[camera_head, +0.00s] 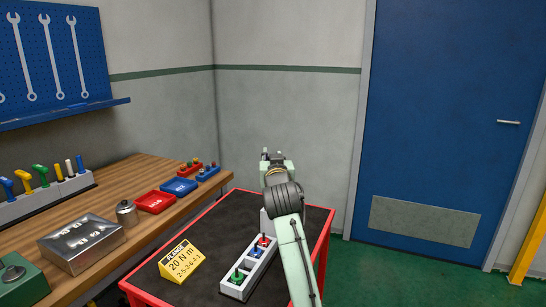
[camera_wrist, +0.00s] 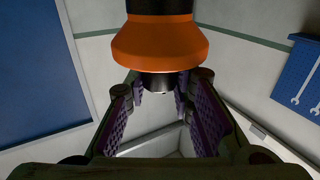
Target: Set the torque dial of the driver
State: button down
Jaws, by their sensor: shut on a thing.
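The driver (camera_wrist: 160,42) fills the top middle of the wrist view. It has a black body, a flared orange collar and a dark narrower end below the collar. My gripper (camera_wrist: 160,92) has its purple ribbed pads on both sides of that narrower end and is shut on the driver. The dial's marks cannot be read. In the head view my gripper (camera_head: 273,155) is raised above the far part of the red-edged cart (camera_head: 215,285), and the driver cannot be made out there. A yellow card (camera_head: 181,262) on the cart reads 20 N m, with a number sequence below.
A grey holder (camera_head: 232,290) with green, blue and red topped pieces stands on the cart beside my arm. A wooden bench (camera_head: 100,215) at left carries a metal box (camera_head: 82,243), a canister (camera_head: 126,213) and coloured trays. A blue door (camera_head: 440,120) is at right.

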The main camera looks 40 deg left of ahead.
jog(key=m+t+h, duration=0.1)
jog(key=m+h, duration=0.1)
jog(key=h, duration=0.1)
jog(key=m+t+h+b, duration=0.1)
jog(key=m+t+h, duration=0.1)
jog(key=h, duration=0.1)
jog(key=shift+s+a+f+m+t+b, duration=0.1)
jog(key=shift+a+m+t+b, duration=0.05)
jog(key=shift+m+t+b, duration=0.15)
jog(key=shift+m+t+h+b, duration=0.3)
jog(key=shift+m+h, duration=0.65)
jog(key=shift+h, duration=0.55)
jog(key=shift+m+t+h+b, duration=0.2)
jog(key=shift+m+h+b, duration=0.2)
jog(key=shift+m+h, duration=0.85)
jog(key=shift+d+h, duration=0.2)
jog(key=shift+h, duration=0.35)
jog(key=c, duration=1.4)
grip_release()
jog(key=shift+o, duration=0.2)
jog(key=s, duration=1.1)
jog(key=shift+s+a, duration=0.2)
jog(key=shift+s, duration=0.15)
